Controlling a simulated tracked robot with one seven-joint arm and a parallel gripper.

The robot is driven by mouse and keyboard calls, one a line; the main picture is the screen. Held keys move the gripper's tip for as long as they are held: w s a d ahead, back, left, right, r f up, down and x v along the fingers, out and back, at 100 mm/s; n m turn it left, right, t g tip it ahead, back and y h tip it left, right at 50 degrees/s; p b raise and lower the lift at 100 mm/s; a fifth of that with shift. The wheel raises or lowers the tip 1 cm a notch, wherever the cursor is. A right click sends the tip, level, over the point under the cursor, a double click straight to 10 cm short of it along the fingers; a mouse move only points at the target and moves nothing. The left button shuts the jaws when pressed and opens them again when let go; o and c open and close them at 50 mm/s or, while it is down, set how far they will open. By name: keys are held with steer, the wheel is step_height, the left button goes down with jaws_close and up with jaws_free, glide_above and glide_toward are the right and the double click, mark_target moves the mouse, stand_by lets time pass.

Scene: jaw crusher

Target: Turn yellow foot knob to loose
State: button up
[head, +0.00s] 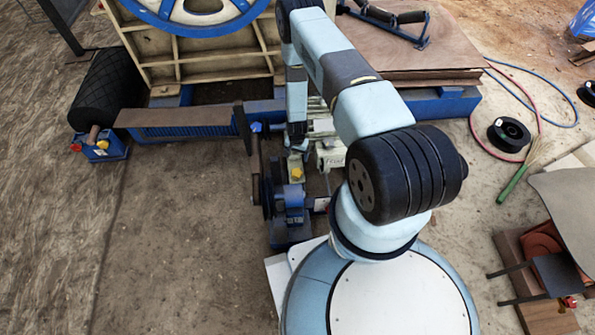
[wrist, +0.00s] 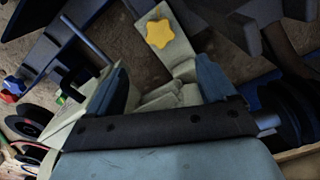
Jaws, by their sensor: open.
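A yellow star-shaped knob (wrist: 160,32) sits on a pale flat bracket (wrist: 172,58) at the top middle of the wrist view. In the head view a small yellow knob (head: 296,174) shows beside the blue stand, left of my arm; it looks like the same one. My gripper (wrist: 163,76) is open, with its two blue-grey fingers apart and nothing held between them. The knob appears beyond the fingertips, with a visible gap. In the head view my arm largely hides the gripper. I cannot tell whether the knob is tight or loose.
A blue stand (head: 289,205) with a dark wheel stands close to my base. Behind it lies a long blue beam (head: 190,131) and a framed machine with a blue wheel (head: 195,18). Another blue block (head: 100,150) carries red and yellow knobs. Floor at left is clear.

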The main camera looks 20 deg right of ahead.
mark_target(297, 172)
step_height(297, 172, down, 14)
steer(key=shift+r, duration=0.1)
stand_by(0.6)
